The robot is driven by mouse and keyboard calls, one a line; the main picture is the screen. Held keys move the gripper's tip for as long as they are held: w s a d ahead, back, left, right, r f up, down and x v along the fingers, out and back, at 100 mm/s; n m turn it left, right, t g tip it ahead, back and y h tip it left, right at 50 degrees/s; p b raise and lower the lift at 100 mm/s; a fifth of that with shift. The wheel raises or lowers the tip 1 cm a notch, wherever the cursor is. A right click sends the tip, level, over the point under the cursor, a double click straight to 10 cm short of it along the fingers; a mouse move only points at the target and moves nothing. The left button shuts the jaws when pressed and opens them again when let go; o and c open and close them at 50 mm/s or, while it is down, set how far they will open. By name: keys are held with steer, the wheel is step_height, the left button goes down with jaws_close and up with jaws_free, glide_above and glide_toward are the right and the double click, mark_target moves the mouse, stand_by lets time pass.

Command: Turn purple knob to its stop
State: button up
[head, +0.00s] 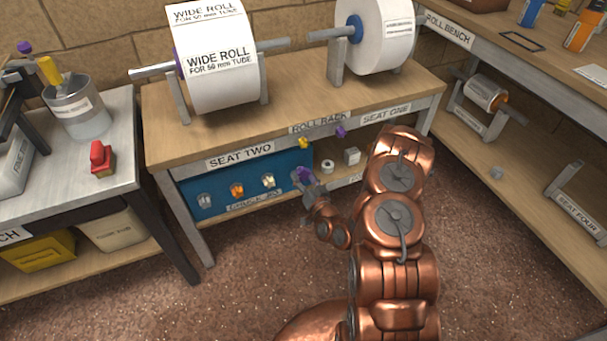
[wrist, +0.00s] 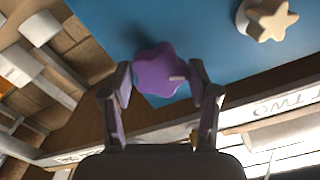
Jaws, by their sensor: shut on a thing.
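The purple knob (wrist: 158,72) is star-shaped, with a small pale mark near its right side in the wrist view. It sits in front of the blue panel (wrist: 205,30). My gripper (wrist: 162,88) is shut on it, one finger on each side. In the head view the knob (head: 302,174) shows at the panel's right end, partly hidden by my gripper (head: 308,182). A cream star knob (wrist: 272,18) is beside it in the wrist view.
The panel's row also holds an orange knob (head: 237,190) and a grey knob (head: 204,199). A white block (head: 352,156) stands right of the panel.

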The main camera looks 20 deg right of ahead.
steer(key=shift+r+n+p, duration=0.1)
steer(key=shift+n+p, duration=1)
steer(key=shift+p, duration=0.3)
steer(key=shift+n+p, duration=2.2)
steer(key=shift+p, duration=0.8)
steer(key=shift+n+p, duration=3.1)
steer(key=shift+p, duration=1.9)
steer(key=shift+n+p, duration=0.4)
steer(key=shift+n, duration=0.9)
steer(key=n, duration=0.2)
steer(key=shift+n+b, duration=0.3)
steer(key=shift+n, duration=0.1)
steer(key=o, duration=1.1)
steer(key=shift+o, duration=0.2)
